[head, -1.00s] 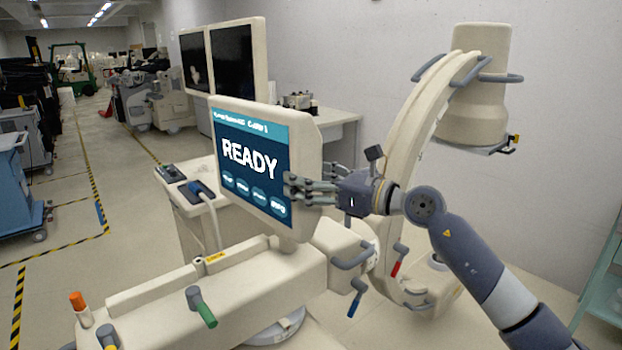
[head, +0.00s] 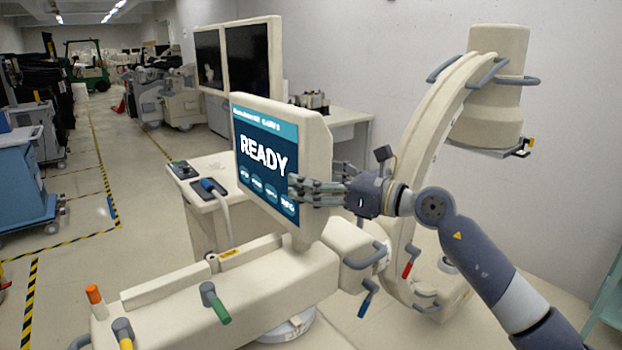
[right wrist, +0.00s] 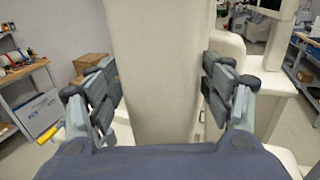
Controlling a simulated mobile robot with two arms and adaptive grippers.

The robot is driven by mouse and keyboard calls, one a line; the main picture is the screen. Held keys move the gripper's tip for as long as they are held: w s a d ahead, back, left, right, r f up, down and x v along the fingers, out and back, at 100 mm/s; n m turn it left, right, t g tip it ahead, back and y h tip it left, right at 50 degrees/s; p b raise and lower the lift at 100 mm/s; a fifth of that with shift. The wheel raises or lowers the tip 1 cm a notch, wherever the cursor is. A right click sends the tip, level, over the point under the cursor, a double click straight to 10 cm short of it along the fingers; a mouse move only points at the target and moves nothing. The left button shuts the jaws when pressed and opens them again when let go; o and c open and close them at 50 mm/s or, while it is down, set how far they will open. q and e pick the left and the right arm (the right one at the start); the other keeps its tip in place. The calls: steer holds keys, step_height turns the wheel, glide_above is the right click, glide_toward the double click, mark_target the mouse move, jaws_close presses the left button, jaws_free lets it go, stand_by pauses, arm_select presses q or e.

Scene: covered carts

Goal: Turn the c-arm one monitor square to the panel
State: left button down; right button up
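The c-arm one monitor (head: 265,160) is a cream slab with a blue screen reading READY. It stands upright on a short neck above the cream cart body (head: 250,290), its screen facing left and towards me at an angle. I cannot tell which part is the panel. My left gripper is not in view.
Green (head: 215,303), blue (head: 367,298) and red (head: 407,262) handles stick out from the cart. The C-shaped arm (head: 425,150) stands at right behind my right arm. A side cabinet with a corded handset (head: 208,187) is behind the monitor. Open floor lies left.

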steer(key=v, duration=1.1)
steer(key=shift+s+d, duration=0.2)
steer(key=shift+d, duration=0.15)
steer(key=shift+f, duration=0.15)
